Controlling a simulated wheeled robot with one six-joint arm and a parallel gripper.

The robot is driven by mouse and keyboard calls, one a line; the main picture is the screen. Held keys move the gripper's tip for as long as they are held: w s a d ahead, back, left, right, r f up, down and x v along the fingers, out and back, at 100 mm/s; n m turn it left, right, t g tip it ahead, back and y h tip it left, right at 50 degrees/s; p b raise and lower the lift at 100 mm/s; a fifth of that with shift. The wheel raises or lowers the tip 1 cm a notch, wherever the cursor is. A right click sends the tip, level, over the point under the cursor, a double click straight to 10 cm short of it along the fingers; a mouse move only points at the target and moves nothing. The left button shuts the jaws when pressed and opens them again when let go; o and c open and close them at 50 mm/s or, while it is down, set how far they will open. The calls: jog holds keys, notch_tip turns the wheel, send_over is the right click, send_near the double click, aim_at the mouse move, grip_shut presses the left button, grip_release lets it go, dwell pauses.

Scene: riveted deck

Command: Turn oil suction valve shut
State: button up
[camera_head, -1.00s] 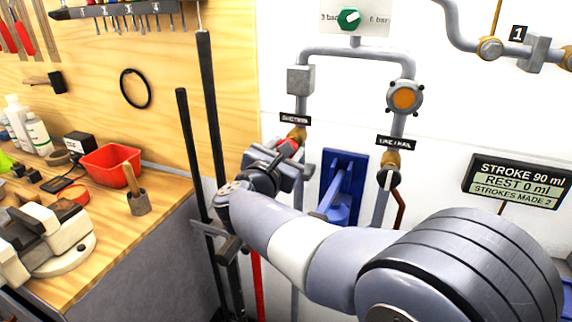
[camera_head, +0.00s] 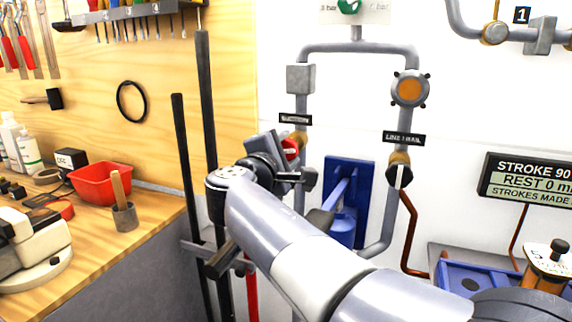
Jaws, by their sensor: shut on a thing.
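The oil suction valve is on the left pipe, under a small black label (camera_head: 295,119) that is too blurred to read fully. Its brass body (camera_head: 299,137) and part of its red handle (camera_head: 290,149) show; the rest is hidden behind my gripper. My gripper (camera_head: 287,158) is at the valve, shut on the red handle. The fingertips are partly hidden by the wrist, so the handle's exact angle cannot be told.
The line valve (camera_head: 399,176) with a black knob is on the right pipe. A blue pump bracket (camera_head: 348,200) with a lever stands between the pipes. Black bars (camera_head: 208,120) stand left of my arm. A workbench with a red bin (camera_head: 100,182) is at the left. A display (camera_head: 525,181) hangs right.

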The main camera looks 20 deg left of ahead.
jog(key=shift+f+m+b, duration=0.15)
jog(key=shift+m+b, duration=0.6)
jog(key=shift+m, duration=0.15)
jog(key=o, duration=1)
jog(key=s, duration=1)
jog(key=shift+s+a, duration=0.4)
jog(key=shift+w, duration=0.1)
